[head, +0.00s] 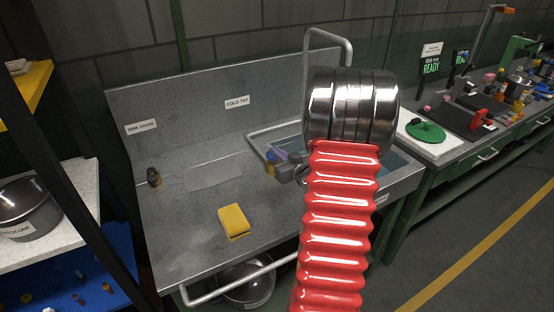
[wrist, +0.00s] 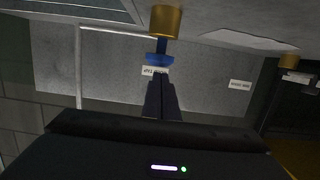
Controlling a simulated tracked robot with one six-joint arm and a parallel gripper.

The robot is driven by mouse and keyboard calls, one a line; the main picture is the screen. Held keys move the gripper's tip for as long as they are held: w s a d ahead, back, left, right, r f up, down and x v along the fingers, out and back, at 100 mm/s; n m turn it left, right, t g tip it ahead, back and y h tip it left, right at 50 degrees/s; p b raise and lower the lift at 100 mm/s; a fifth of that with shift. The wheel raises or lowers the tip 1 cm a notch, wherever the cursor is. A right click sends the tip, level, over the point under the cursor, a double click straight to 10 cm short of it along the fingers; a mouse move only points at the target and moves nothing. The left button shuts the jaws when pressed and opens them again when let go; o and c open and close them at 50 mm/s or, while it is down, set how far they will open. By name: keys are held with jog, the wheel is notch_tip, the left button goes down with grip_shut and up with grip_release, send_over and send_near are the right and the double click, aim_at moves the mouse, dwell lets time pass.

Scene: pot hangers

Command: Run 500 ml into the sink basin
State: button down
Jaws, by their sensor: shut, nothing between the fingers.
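The grey metal sink bench (head: 185,240) stands ahead in the head view, with labels for sink drain (head: 140,127) and cold tap (head: 237,102) on its backboard. The sink basin (head: 408,178) is at its right end, partly hidden by my arm. In the wrist view, a brass fitting with a blue part (wrist: 160,58) stands before the cold tap label (wrist: 154,71). My gripper (wrist: 160,84) is shut and empty, its dark fingertips pointing at the blue part; I cannot tell whether they touch.
A yellow sponge (head: 234,221) lies on the bench top. A grey bent pipe (head: 330,33) rises behind my arm. A pot (head: 28,208) stands on the left shelf.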

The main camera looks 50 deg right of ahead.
jog(key=r+v, duration=0.1)
jog(key=v, duration=0.9)
dwell(0.4)
jog(key=w+a+r+g+h, duration=0.1)
jog(key=w+a+r+g, duration=0.2)
jog(key=a, duration=0.4)
jog(key=w+a+r+g, duration=0.2)
jog(key=a+r, duration=0.3)
jog(key=a, duration=0.2)
jog(key=s+a+n+g+y, duration=0.1)
jog(key=s+a+y, duration=0.1)
jog(key=s+a, duration=0.3)
jog(key=s+a+n+g+y, duration=0.1)
jog(key=s+a, duration=0.4)
jog(key=a, duration=0.7)
jog(key=s+a+n+g+y, duration=0.1)
jog(key=s+a+g+y, duration=0.1)
jog(key=s+a, duration=0.3)
jog(key=a, duration=0.4)
jog(key=shift+s+r+g+y, duration=0.3)
jog(key=shift+s, duration=0.05)
